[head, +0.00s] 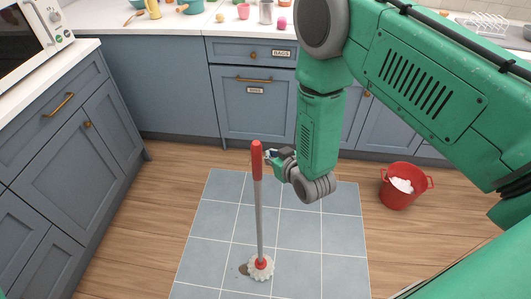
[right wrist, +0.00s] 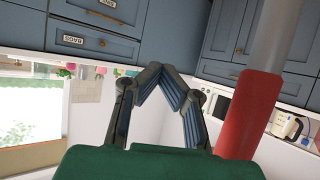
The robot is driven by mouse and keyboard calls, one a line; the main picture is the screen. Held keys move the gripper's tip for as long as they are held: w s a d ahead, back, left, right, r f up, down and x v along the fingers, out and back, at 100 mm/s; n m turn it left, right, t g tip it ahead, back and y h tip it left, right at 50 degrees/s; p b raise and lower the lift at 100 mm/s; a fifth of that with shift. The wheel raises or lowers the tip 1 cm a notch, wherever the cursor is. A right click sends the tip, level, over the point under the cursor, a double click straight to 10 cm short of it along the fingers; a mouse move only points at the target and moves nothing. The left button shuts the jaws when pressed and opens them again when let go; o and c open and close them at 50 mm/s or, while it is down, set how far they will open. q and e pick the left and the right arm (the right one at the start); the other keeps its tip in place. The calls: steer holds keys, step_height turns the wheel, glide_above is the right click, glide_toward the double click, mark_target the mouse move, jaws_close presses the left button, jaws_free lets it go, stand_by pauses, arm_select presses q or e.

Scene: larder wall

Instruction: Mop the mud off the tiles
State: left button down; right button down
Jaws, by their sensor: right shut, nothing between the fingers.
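The mop stands nearly upright on the tiles, with a red grip (head: 257,161), a grey pole (head: 259,220) and a white fringed head (head: 261,270). A brown mud patch (head: 243,269) shows at the left edge of the mop head; the head may hide more of it. My right gripper (head: 272,157) is just right of the red grip in the head view. In the right wrist view its fingers (right wrist: 168,76) meet, empty, and the red grip (right wrist: 249,115) stands beside them, not between them. My left gripper is not in view.
Blue-grey tiles (head: 215,215) lie on a wooden floor. A red bucket (head: 404,186) with something white inside stands to the right. Blue cabinets (head: 170,85) line the back and left. My green right arm covers the upper right.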

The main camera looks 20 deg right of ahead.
steer(key=shift+s+d+p, duration=0.75)
steer(key=shift+s+d, duration=0.7)
steer(key=shift+s, duration=1.6)
steer(key=w+a+f+b, duration=0.1)
steer(key=w+a, duration=0.4)
steer(key=a, duration=0.4)
steer(key=shift+w+a+b, duration=0.2)
steer(key=shift+w+b, duration=0.2)
steer(key=w+a+b, duration=0.4)
steer(key=w+a, duration=0.3)
steer(key=a, duration=0.5)
steer(key=shift+w+f, duration=0.2)
steer(key=shift+f, duration=0.15)
steer(key=w+a+b, duration=0.3)
steer(key=a, duration=0.3)
steer(key=shift+w+f+b, duration=0.2)
steer(key=shift+w+b, duration=0.1)
